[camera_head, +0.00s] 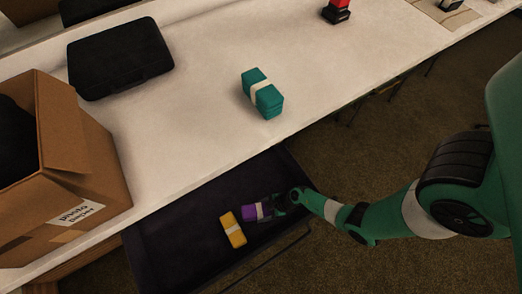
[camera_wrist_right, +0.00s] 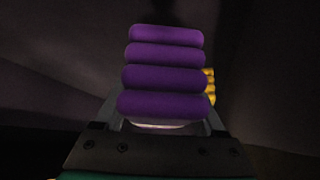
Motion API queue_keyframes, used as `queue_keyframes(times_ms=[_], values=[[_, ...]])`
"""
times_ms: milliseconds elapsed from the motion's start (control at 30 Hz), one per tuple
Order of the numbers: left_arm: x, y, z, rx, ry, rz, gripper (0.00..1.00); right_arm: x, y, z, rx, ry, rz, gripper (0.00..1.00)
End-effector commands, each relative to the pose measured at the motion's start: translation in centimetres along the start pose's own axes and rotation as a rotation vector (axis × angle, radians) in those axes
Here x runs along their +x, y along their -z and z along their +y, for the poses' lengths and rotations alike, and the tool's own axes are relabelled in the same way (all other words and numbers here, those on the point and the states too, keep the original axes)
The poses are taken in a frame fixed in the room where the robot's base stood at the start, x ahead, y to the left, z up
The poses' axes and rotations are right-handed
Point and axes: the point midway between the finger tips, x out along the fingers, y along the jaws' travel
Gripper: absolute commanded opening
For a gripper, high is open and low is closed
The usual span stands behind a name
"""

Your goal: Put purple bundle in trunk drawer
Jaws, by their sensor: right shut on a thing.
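The purple bundle (camera_head: 250,212) has a white band and is in or just above the open dark trunk drawer (camera_head: 165,235) below the table. My right gripper (camera_head: 268,208) is shut on it. In the right wrist view the purple bundle (camera_wrist_right: 163,75) shows as stacked purple rolls between the fingers of the right gripper (camera_wrist_right: 165,120). I cannot tell whether the bundle touches the drawer floor. A yellow bundle (camera_head: 232,230) with a white band lies in the drawer beside it, and it also shows partly behind the purple one in the right wrist view (camera_wrist_right: 210,86). My left gripper is not in view.
A teal bundle (camera_head: 262,92) stands on the white table (camera_head: 200,120). A black case (camera_head: 120,58) lies at the back left. An open cardboard box (camera_head: 95,160) stands at the left, beside the drawer. A red and black object (camera_head: 337,12) is at the back.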

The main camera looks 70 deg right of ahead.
Motion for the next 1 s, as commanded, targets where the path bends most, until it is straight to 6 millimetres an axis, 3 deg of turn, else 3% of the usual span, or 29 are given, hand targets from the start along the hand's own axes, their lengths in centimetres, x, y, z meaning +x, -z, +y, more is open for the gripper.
queue_keyframes(times_ms=[133, 167, 300, 667, 1000], values=[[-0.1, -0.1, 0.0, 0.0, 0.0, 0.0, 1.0, 0.1, -0.1, 0.1, -0.001, -0.001, 0.001, 0.02], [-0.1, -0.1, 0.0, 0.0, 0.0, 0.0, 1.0, 0.1, -0.1, 0.0, -0.001, 0.0, 0.0, 0.76], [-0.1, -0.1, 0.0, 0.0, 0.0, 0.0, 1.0, 0.1, -0.1, 0.0, -0.001, 0.0, 0.0, 1.0], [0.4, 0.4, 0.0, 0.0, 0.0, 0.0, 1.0, -0.7, 0.6, 0.1, -0.003, -0.002, 0.002, 1.0], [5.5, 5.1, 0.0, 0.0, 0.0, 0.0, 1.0, -9.2, 1.3, 0.2, 0.009, -0.007, 0.0, 1.0]])
